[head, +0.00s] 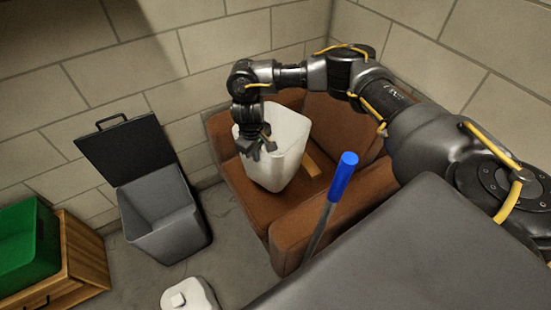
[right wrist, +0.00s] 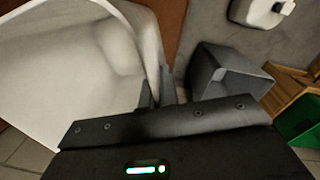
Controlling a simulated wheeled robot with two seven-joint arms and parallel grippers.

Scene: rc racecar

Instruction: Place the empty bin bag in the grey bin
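The white empty bin bag (head: 289,158) stands open-topped and slightly tilted over the seat of the brown armchair. I cannot tell whether its base touches the seat. My right gripper (head: 259,150) is at its left rim. In the right wrist view, the fingers (right wrist: 157,93) are close together with the edge of the bag (right wrist: 70,60) between them, one finger inside and one outside. The grey bin (head: 165,220) stands on the floor left of the armchair, its dark lid (head: 122,150) raised; it also shows in the right wrist view (right wrist: 228,75). My left gripper is not in view.
The brown armchair (head: 290,228) surrounds the bag. A blue-topped pole (head: 343,175) rises in front of it. A wooden crate (head: 85,255) with a green bin (head: 28,245) stands left. A white container (head: 190,295) sits on the front floor. Block walls close the back.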

